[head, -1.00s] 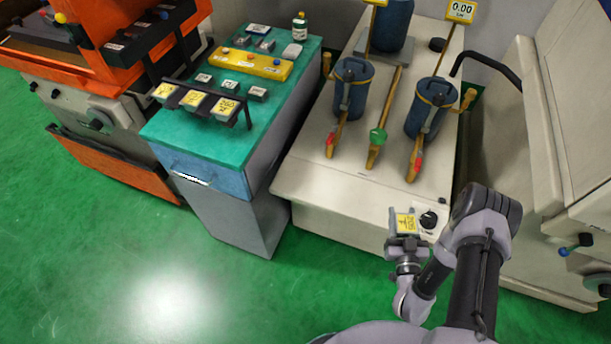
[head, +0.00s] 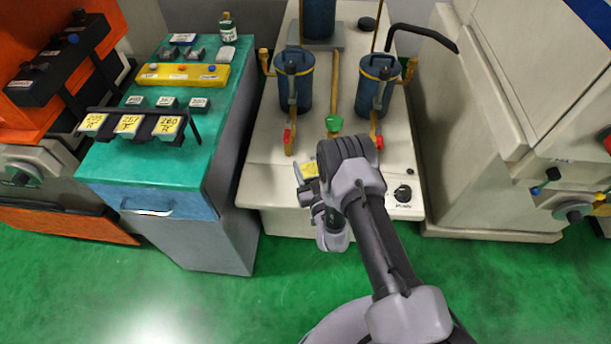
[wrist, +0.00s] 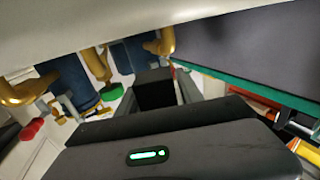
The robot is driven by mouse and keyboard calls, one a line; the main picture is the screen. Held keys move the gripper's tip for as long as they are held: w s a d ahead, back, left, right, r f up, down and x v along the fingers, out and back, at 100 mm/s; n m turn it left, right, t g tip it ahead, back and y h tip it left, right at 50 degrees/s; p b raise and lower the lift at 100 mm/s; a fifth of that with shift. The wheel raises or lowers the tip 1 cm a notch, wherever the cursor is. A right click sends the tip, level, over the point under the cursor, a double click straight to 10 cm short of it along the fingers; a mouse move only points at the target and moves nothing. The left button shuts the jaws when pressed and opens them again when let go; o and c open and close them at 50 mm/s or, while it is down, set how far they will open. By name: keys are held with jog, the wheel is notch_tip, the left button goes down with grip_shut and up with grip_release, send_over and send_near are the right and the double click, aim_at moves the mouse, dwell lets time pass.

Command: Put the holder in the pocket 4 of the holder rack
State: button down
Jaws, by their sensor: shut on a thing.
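My gripper (head: 306,184) is shut on a holder (head: 311,170) with a yellow label, in front of the pale machine with blue canisters. A black rack (head: 150,112) stands at the front of the teal cabinet top, left of my gripper. Three holders with yellow labels (head: 128,124) sit in it side by side. Pocket numbers are not readable.
The teal cabinet top (head: 110,160) also carries a yellow block (head: 180,75), several small grey pieces and a bottle (head: 228,28). The pale machine (head: 262,165) has blue canisters and brass pipes. An orange machine stands far left. Green floor (head: 210,305) is clear in front.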

notch_tip(320, 180, down, 3)
jog(key=shift+a+f+b, duration=0.1)
jog(key=shift+f+b, duration=0.1)
jog(key=shift+b, duration=0.65)
jog(key=shift+f, duration=0.25)
jog(key=c, duration=0.8)
grip_release()
jog(key=shift+o, duration=0.2)
jog(key=shift+r, duration=0.1)
